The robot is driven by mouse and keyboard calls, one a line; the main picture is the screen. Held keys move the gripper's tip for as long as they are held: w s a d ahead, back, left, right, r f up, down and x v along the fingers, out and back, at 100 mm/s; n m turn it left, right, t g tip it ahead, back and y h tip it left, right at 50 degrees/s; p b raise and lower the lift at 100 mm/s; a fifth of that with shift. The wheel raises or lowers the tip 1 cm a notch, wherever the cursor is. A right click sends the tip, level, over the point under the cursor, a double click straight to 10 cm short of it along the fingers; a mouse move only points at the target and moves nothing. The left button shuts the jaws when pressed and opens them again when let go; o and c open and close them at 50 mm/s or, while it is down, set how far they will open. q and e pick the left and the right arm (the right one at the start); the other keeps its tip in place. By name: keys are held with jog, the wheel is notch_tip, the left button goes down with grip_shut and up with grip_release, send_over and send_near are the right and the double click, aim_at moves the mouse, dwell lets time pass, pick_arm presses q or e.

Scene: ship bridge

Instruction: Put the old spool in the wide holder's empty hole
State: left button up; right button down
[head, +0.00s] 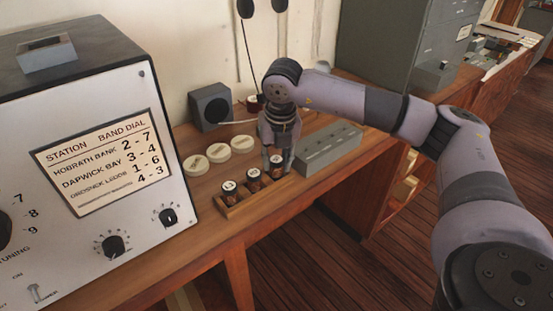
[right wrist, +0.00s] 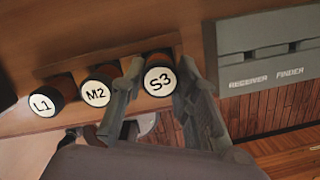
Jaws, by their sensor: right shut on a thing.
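A wooden rack (head: 233,211) on the desk bears a row of three dark spools with white lettered tops. In the right wrist view they read L1 (right wrist: 41,105), M2 (right wrist: 95,94) and S3 (right wrist: 160,82). My right gripper (head: 277,155) points down at the rack's right end and is shut on the S3 spool, a finger on either side. S3 is in line with the others; I cannot tell whether it sits fully down. No empty hole shows clearly in the rack. My left gripper is not in view.
A grey box (head: 328,150) marked RECEIVER and FINDER, with slots on top, stands just right of my gripper. A large radio set (head: 100,165) stands at left.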

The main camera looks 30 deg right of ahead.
jog(key=shift+f+b, duration=0.25)
jog(key=shift+b, duration=0.25)
dwell(1.4)
jog(key=c, duration=1.2)
grip_release()
jog(key=shift+o, duration=0.2)
jog(key=shift+r, duration=0.1)
notch_tip(320, 180, up, 12)
jog(key=s, duration=0.2)
jog(key=shift+a, duration=0.25)
jog(key=shift+f, duration=0.2)
